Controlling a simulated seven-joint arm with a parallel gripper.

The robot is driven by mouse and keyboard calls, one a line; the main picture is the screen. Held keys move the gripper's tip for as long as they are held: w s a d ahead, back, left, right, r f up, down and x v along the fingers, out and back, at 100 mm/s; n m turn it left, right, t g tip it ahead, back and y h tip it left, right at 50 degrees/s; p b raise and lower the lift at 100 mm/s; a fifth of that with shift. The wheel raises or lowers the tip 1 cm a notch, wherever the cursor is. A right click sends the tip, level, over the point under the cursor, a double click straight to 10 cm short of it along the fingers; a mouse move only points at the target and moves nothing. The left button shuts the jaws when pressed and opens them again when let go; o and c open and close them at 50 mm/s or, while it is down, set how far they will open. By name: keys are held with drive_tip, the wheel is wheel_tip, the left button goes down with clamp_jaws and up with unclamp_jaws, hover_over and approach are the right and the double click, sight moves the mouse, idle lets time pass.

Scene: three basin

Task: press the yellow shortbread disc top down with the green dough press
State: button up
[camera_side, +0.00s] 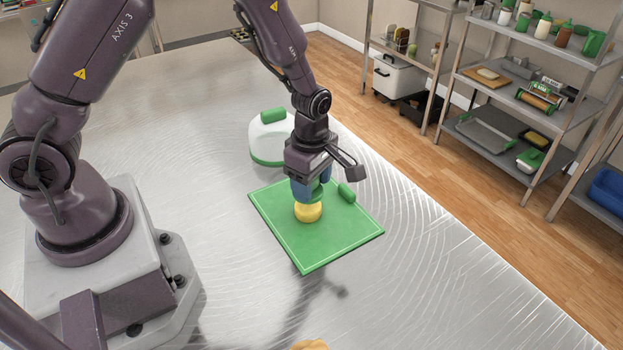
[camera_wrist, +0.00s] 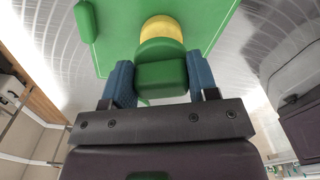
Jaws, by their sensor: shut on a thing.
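My gripper (camera_side: 310,190), with blue fingers, points down over the green mat. In the wrist view, my gripper (camera_wrist: 162,78) is shut on the green dough press (camera_wrist: 161,74), with a finger on each side of its block-shaped grip. The yellow shortbread disc (camera_side: 308,213) lies on the mat right below the press. In the wrist view, the disc (camera_wrist: 162,28) shows just beyond the press, which hides part of it. The lower part of the press (camera_side: 314,197) seems at or just above the disc's top; I cannot tell whether they touch.
The green mat (camera_side: 301,255) lies on the metal table (camera_side: 420,270). A small green rounded piece (camera_side: 347,192) is at the mat's right edge. A white and green domed thing (camera_side: 268,141) stands behind. A tan thing (camera_side: 310,345) is cut off at the bottom edge.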

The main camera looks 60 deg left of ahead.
drive_tip(key=shift+f, duration=0.15)
drive_tip(key=shift+f, duration=1.25)
idle(0.9)
drive_tip(key=shift+r, duration=1.5)
drive_tip(key=shift+f, duration=0.15)
